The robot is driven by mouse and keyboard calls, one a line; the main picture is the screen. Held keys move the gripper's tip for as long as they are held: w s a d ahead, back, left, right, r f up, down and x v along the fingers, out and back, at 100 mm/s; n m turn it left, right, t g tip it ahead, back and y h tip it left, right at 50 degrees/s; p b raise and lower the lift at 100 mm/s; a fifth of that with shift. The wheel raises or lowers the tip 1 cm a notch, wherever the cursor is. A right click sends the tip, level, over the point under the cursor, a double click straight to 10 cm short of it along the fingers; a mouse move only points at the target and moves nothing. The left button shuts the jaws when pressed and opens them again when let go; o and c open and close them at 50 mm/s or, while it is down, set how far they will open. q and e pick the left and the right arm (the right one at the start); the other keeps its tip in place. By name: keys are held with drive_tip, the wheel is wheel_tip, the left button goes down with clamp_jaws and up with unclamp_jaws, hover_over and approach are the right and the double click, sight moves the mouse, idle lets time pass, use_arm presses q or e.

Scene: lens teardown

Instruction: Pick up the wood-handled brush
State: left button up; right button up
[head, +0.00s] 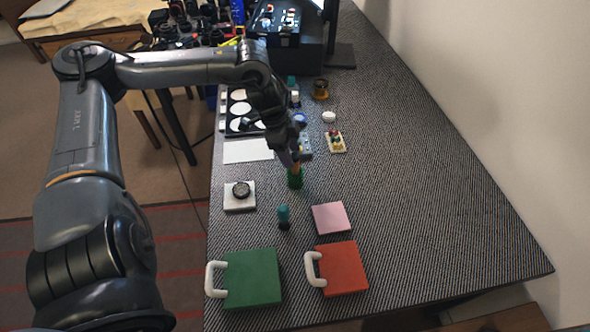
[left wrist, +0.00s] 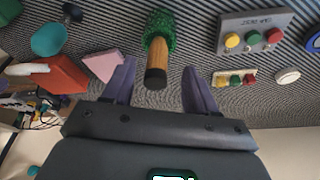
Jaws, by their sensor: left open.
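I see no contact between finger and handle. My right gripper is not in view.
A green case (head: 251,278), a red case (head: 342,268), a pink pad (head: 331,217) and a teal-topped bottle (head: 283,216) lie nearer the front. A grey button box (left wrist: 254,36) stands near the brush. The table's right side is clear.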

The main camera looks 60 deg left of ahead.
sight(297, 163)
use_arm(q)
drive_tip(key=x, duration=0.1)
drive_tip(key=b+x, duration=0.1)
drive_tip(key=shift+w+d+f, duration=0.1)
drive_tip(key=shift+d+f, duration=0.1)
drive_tip(key=shift+d, duration=0.1)
drive_tip(key=shift+b+x, duration=0.85)
drive_tip(key=shift+x, duration=0.15)
drive_tip(key=shift+w+d, duration=0.1)
drive_tip(key=shift+w, duration=0.05)
drive_tip(key=c, duration=1.1)
